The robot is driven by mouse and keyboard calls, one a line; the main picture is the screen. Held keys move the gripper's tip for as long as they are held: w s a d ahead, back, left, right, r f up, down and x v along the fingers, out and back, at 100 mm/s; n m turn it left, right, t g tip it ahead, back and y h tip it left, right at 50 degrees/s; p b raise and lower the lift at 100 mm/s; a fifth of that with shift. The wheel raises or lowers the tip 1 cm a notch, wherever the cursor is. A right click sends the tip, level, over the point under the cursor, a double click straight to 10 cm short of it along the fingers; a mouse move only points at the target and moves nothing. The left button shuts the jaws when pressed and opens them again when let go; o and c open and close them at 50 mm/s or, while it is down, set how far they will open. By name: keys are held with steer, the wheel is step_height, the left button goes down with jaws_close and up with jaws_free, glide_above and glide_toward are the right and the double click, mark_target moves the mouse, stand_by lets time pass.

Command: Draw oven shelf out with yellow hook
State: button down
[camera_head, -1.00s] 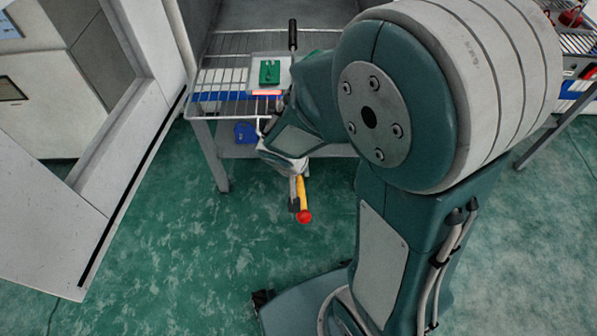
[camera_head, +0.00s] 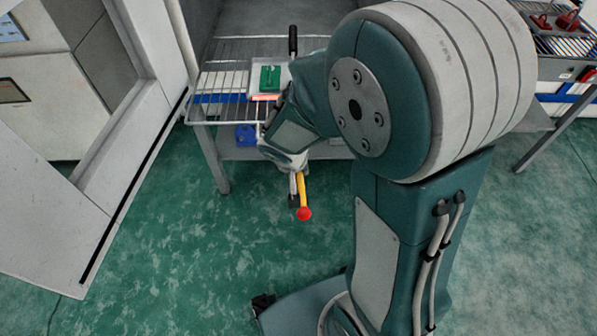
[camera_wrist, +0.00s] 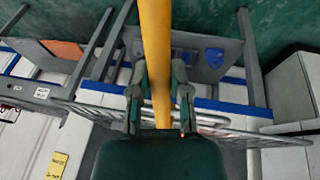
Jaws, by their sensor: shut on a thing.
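The yellow hook (camera_head: 302,190) shows as a yellow bar with a red ball at its near end. In the wrist view, its bar (camera_wrist: 155,45) runs between the fingers of my gripper (camera_wrist: 160,88), which is shut on it. In the head view, my gripper (camera_head: 296,172) is below the front of the wire oven shelf (camera_head: 208,82). The shelf juts from the grey oven opening and carries a light tray (camera_head: 257,88) with a green part (camera_head: 270,78). The hook's far end is hidden, so I cannot tell whether it touches the shelf.
The open oven door (camera_head: 130,165) stands at left. A grey stand (camera_head: 212,160) is under the shelf, with a blue item (camera_head: 246,135) on its lower level. Another rack with red parts (camera_head: 555,22) is at far right. Green floor in front is mostly clear.

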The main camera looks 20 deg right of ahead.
steer(key=shift+w+r, duration=0.1)
steer(key=shift+r, duration=0.05)
steer(key=shift+r, duration=3.65)
steer(key=s+a+r, duration=0.2)
steer(key=s+a, duration=0.1)
steer(key=s, duration=0.6)
steer(key=shift+s, duration=0.35)
